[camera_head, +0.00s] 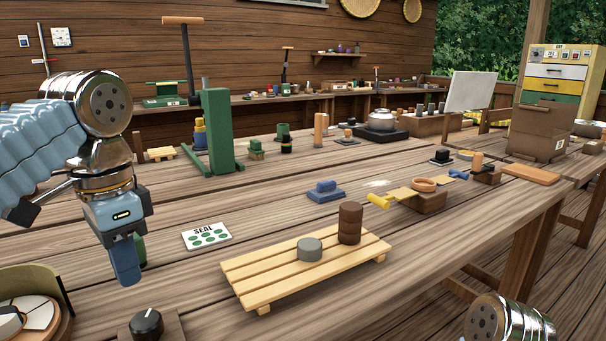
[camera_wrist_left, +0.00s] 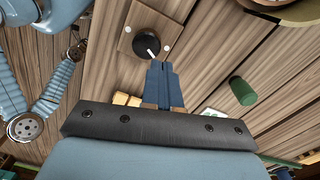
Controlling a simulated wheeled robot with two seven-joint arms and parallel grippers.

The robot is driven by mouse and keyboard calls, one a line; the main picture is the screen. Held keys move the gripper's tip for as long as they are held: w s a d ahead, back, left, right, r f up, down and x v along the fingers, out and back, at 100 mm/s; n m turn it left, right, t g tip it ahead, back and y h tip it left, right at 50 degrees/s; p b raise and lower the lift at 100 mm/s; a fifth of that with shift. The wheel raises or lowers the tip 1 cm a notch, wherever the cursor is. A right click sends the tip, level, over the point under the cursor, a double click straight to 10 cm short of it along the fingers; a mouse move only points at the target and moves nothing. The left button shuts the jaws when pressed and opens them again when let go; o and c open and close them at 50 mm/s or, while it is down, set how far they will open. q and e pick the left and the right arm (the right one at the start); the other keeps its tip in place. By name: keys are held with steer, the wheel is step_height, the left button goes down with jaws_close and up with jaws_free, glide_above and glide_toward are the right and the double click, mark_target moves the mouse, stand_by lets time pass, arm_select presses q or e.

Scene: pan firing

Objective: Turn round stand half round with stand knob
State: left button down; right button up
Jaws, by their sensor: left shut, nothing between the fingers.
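The stand knob (camera_head: 147,323) is a black dial with a white pointer line on a square wooden base, at the bottom left of the head view. It also shows at the top of the left wrist view (camera_wrist_left: 147,45). The round stand (camera_head: 66,325), a wooden disc bearing pale pieces with a curved olive guard, is cut off at the bottom left corner. An edge of it seems to show at the top right of the wrist view. My left gripper (camera_head: 126,268) is shut and empty, fingers pointing down, above and beyond the knob, apart from it. My right gripper is out of view.
A green cylinder (camera_wrist_left: 243,91) stands close by the left fingers. A SEAL card (camera_head: 207,236) and a slatted wooden rack (camera_head: 300,277) with grey and brown pieces lie to the right. A green press (camera_head: 217,135) stands farther back.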

mark_target(148, 329)
arm_select(q)
steer(key=n, duration=0.1)
steer(key=d+n, duration=0.1)
steer(key=n, duration=0.3)
steer(key=shift+s+d+r, duration=0.1)
steer(key=shift+s+d, duration=0.1)
steer(key=shift+d, duration=0.05)
steer(key=n, duration=0.3)
steer(key=d+n, duration=0.1)
steer(key=n, duration=0.1)
steer(key=shift+s+d+r+n, duration=0.1)
steer(key=shift+s+d+n, duration=0.1)
steer(key=shift+n, duration=0.2)
steer(key=f+n, duration=0.1)
steer(key=n, duration=0.2)
steer(key=d+f+n+b, duration=0.1)
steer(key=f+n, duration=0.1)
steer(key=n, duration=0.1)
steer(key=s+d+f+n+b, duration=0.1)
steer(key=f+n, duration=0.1)
steer(key=n, duration=0.2)
steer(key=shift+d, duration=0.1)
steer(key=shift+f+b, duration=0.55)
steer(key=shift+f, duration=0.6)
steer(key=shift+s, duration=0.1)
